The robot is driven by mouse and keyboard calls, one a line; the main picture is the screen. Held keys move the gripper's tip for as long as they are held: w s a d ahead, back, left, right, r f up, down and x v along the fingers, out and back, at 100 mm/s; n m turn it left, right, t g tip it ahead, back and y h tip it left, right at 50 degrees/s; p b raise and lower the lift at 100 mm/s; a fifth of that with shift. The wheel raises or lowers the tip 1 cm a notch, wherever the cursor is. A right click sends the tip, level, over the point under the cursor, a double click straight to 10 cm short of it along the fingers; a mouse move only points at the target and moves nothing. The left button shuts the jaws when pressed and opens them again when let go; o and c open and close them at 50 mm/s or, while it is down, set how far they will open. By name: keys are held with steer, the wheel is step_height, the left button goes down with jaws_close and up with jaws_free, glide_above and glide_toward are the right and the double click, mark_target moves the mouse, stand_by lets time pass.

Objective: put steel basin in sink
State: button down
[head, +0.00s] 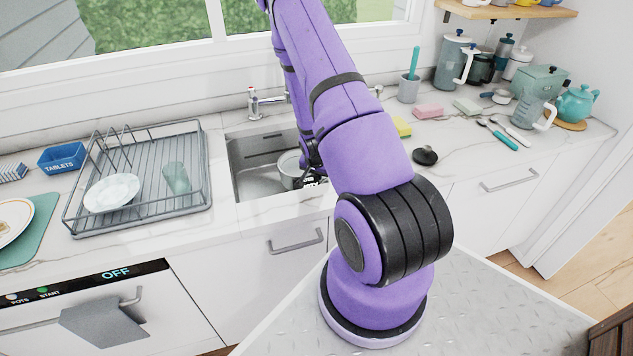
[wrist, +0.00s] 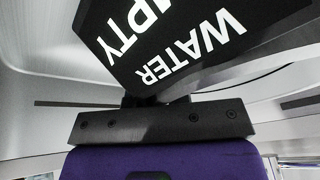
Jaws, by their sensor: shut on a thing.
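The steel basin (head: 290,169) shows in the head view inside the sink (head: 243,180), partly hidden behind my arm. Its black label with white lettering fills the top of the wrist view, reading "WATER" and "MPTY" upside down; the basin (wrist: 215,38) is very close to that camera. My gripper (wrist: 160,101) is shut on the basin, at the edge of the labelled side. Its fingertips are mostly hidden in both views. I cannot tell whether the basin touches the sink floor.
A faucet (head: 262,103) stands behind the sink. A dish rack (head: 200,195) with a plate and a cup is to the left. A black stopper (head: 425,156), sponges (head: 402,126) and utensils lie to the right. The counter's front edge runs before the sink.

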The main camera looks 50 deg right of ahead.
steer(key=shift+f, duration=1.95)
